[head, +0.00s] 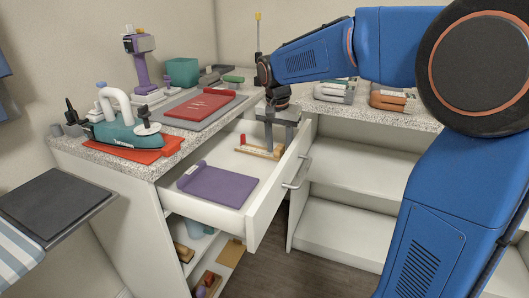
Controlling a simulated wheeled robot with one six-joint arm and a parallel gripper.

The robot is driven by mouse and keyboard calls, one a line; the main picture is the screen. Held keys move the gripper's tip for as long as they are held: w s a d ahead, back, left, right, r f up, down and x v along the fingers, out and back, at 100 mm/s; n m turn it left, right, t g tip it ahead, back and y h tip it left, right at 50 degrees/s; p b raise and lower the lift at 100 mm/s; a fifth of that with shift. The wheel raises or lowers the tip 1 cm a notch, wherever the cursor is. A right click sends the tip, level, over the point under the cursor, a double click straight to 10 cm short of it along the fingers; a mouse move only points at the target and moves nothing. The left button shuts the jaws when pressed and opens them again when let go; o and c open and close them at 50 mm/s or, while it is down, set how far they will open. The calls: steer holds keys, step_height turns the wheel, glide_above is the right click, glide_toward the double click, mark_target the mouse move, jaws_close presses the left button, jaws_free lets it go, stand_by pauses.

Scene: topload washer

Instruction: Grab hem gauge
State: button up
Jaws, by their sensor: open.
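A light wooden strip (258,153) with a small red upright piece at its left part lies in the open white drawer (262,221); it looks like the hem gauge. My gripper (279,143) points down over the drawer, with its fingers apart, at the right end of the strip. One finger appears in front of or beside the strip; I cannot tell whether it touches. Nothing shows held between the fingers. A purple flat folded piece (218,184) lies in the front of the same drawer.
The drawer's front panel and handle (298,171) stand close to the right of my gripper. Open shelves (355,170) lie to the right.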

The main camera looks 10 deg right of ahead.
jaws_close()
